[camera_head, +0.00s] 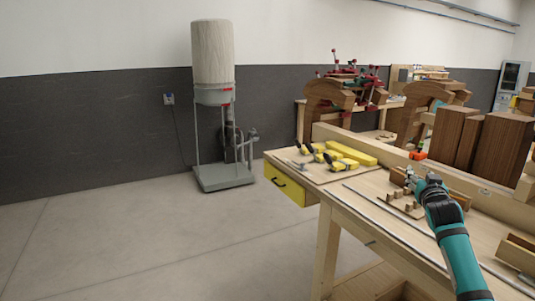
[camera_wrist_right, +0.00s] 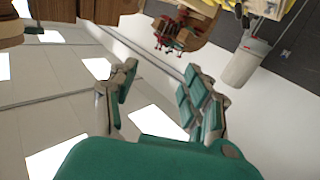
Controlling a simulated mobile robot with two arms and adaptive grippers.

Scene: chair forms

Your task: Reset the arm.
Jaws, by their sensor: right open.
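My right arm (camera_head: 455,235), teal and black, reaches in from the lower right of the head view. Its gripper (camera_head: 418,178) is raised over the wooden workbench (camera_head: 385,225). In the right wrist view the same gripper (camera_wrist_right: 161,70) has its teal-padded fingers spread wide with nothing between them. That view looks upside down, with bright ceiling panels (camera_wrist_right: 158,122) behind the fingers. My left gripper is in neither view.
Yellow-handled tools (camera_head: 330,158) and a yellow block (camera_head: 350,153) lie at the bench's far left, above a yellow drawer (camera_head: 285,186). Small wooden pieces (camera_head: 405,203) lie near my right gripper. Dark wooden blocks (camera_head: 490,143) stand behind. A dust collector (camera_head: 213,95) stands by the wall; floor at left is clear.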

